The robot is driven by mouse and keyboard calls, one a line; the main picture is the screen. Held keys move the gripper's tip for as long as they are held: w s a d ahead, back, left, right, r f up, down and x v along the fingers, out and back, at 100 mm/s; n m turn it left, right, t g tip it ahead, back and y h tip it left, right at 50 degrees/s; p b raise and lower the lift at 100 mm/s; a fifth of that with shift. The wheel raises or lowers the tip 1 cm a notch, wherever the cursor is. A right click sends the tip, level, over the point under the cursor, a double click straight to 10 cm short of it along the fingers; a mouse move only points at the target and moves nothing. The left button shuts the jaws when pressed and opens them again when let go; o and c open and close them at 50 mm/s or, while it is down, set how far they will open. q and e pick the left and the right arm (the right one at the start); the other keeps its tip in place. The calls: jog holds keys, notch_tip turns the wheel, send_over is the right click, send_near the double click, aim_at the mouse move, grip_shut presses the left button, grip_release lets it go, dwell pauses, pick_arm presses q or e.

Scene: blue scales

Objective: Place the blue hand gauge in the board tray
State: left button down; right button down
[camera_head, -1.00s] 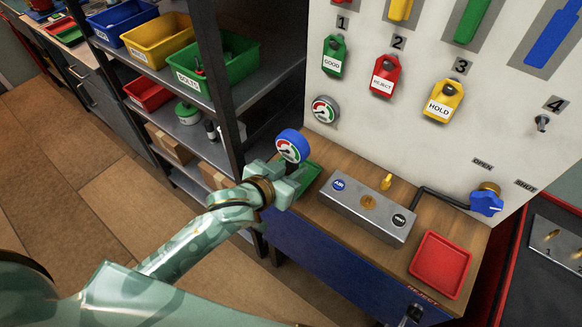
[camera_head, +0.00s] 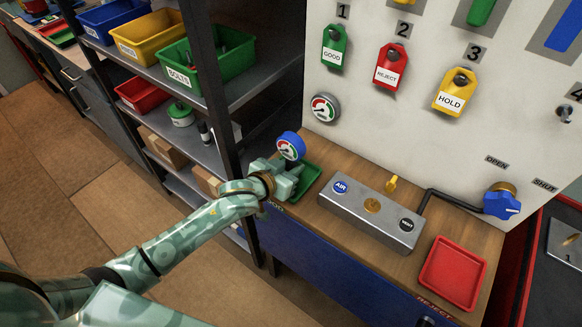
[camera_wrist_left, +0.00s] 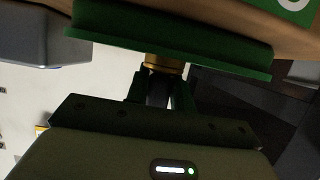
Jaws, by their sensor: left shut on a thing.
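The blue hand gauge (camera_head: 291,146) has a blue rim and a white, red and green dial. It stands upright above my left gripper (camera_head: 288,173), which is shut on its lower part. In the left wrist view a brass piece (camera_wrist_left: 163,62) shows between the fingers; the dial is not visible there. The green tray (camera_head: 310,184) lies at the left end of the wooden bench, partly hidden behind the gripper. Its green side also shows in the left wrist view (camera_wrist_left: 170,42). The gauge appears over or beside this tray; exact contact cannot be told. My right gripper is not in view.
A metal block (camera_head: 371,210) with AIR and VENT buttons stands right of the green tray. A red tray (camera_head: 453,272) lies farther right. A white board (camera_head: 400,130) with tags and a fixed gauge (camera_head: 324,108) rises behind. A shelf post (camera_head: 226,90) stands left of the bench.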

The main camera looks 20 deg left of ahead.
pick_arm(q)
jog(key=c, duration=1.2)
grip_release()
jog(key=shift+f, duration=0.1)
jog(key=shift+r, duration=0.2)
jog(key=p+v, duration=0.3)
jog(key=v, duration=0.9)
